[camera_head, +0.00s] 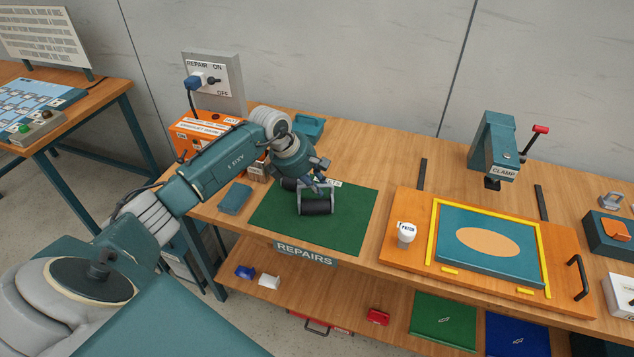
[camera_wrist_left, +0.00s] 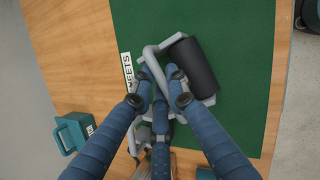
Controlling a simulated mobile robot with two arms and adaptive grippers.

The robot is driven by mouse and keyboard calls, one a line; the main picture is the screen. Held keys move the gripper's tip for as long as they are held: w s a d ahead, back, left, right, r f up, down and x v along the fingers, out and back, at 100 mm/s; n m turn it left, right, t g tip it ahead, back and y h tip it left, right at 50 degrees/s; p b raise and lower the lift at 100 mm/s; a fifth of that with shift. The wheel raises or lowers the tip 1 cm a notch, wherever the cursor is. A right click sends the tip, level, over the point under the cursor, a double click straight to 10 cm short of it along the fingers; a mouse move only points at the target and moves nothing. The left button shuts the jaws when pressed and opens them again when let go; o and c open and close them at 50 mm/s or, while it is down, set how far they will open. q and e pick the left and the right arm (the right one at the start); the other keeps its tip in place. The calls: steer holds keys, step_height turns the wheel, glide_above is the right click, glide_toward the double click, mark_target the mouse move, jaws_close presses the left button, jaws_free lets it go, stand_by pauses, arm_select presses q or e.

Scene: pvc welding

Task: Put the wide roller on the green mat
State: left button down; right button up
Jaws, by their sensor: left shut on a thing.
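The wide roller, a black cylinder in a grey frame (camera_head: 317,206), is over the green mat (camera_head: 352,222) in the head view. It looks on or just above the mat; I cannot tell if it touches. My left gripper (camera_head: 319,183) is shut on the roller's grey frame or handle behind the cylinder. Much of the handle is hidden by my fingers. My right gripper is not in view.
A teal block (camera_head: 235,198) lies left of the mat. An orange machine (camera_head: 197,128) and a switch box (camera_head: 213,78) stand behind. Right of the mat are a white jar (camera_head: 406,233), a board with a teal sheet (camera_head: 452,262) and a clamp (camera_head: 495,145).

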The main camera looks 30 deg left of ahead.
arm_select(q)
steer(key=c, duration=1.7)
jaws_free()
steer(key=shift+f, duration=0.1)
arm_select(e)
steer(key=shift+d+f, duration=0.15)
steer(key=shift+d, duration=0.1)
arm_select(q)
steer(key=shift+r, duration=0.25)
steer(key=shift+s+a+r, duration=0.1)
steer(key=shift+a+r, duration=0.05)
steer(key=shift+r, duration=0.05)
steer(key=b+v, duration=0.3)
steer(key=v, duration=0.8)
steer(key=shift+s+r, duration=0.15)
steer(key=shift+r, duration=0.05)
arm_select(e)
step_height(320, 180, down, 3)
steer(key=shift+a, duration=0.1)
